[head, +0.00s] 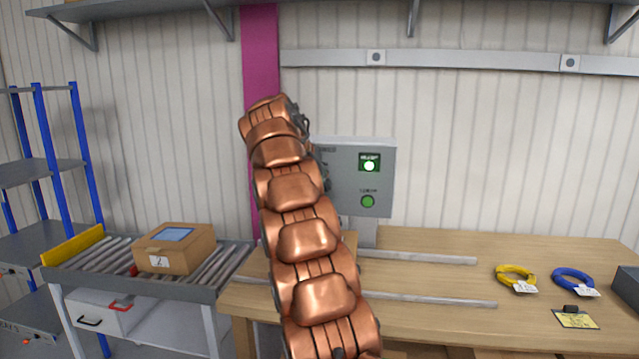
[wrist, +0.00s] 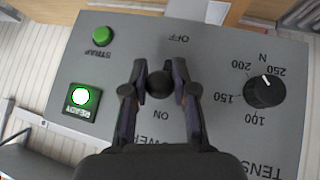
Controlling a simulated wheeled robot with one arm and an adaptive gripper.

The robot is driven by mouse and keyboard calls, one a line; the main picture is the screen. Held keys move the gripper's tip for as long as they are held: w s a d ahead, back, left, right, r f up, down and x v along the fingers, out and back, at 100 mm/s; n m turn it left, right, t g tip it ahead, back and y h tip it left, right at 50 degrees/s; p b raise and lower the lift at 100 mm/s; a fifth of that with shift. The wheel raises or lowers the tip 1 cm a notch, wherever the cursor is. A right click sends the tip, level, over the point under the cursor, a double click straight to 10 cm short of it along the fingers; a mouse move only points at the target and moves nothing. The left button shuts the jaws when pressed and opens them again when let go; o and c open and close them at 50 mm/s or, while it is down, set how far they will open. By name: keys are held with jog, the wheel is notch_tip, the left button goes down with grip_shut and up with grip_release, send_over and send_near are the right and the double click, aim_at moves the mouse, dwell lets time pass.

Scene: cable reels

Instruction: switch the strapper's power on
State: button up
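The strapper's grey control box (head: 345,185) stands at the back of the workbench in the head view. In the wrist view its panel (wrist: 225,55) appears upside down. The round black power knob (wrist: 160,84) is between the labels OFF and ON; its pointer cannot be made out. My gripper (wrist: 160,68) has one finger on each side of this knob, close to it. Whether the fingers press on it cannot be told. The READY lamp (wrist: 82,97) glows bright, and it also shows lit in the head view (head: 369,166). My arm hides the box's left part in the head view.
The tension dial (wrist: 265,91) and green STRAP button (wrist: 103,37) are on the same panel. A carton (head: 176,248) sits on the roller conveyor at left. Yellow (head: 516,275) and blue (head: 573,279) cable coils lie on the bench (head: 430,325) at right.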

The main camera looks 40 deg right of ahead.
jog(key=o, duration=0.5)
jog(key=shift+a+r, duration=0.1)
jog(key=v, duration=0.7)
jog(key=shift+a, duration=0.1)
dwell(0.6)
